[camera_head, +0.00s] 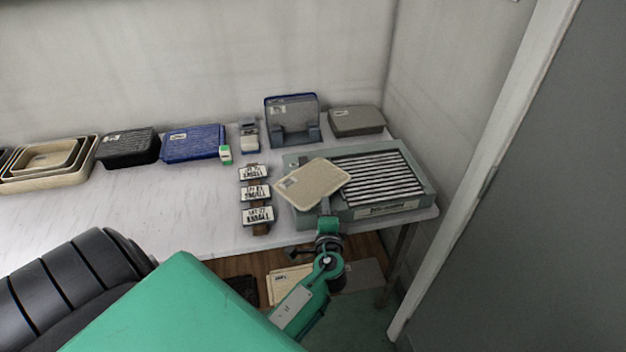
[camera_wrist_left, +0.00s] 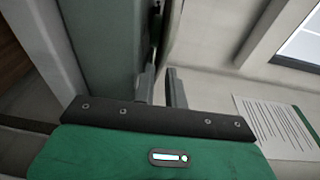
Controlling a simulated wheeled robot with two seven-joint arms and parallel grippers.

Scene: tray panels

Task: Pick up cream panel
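The cream panel (camera_head: 313,183) is a thin, rounded plate with a small label. In the head view it is turned at an angle and overlaps the left part of the grey-green slotted tray (camera_head: 420,184). My left gripper (camera_head: 325,211) is at the panel's near edge. In the left wrist view the two fingers (camera_wrist_left: 164,88) stand a little apart with the panel's thin edge (camera_wrist_left: 169,38) between them, so the gripper appears shut on it. The panel seems raised from the slots. The fingertips are partly hidden in the head view. My right gripper is not in view.
Labelled blocks (camera_head: 256,192) stand in a column left of the tray. A blue-edged holder (camera_head: 292,105), a grey case (camera_head: 356,121), a blue box (camera_head: 193,143), a black box (camera_head: 128,148) and nested wooden trays (camera_head: 84,180) line the back. The white table (camera_head: 150,205) is clear at front left.

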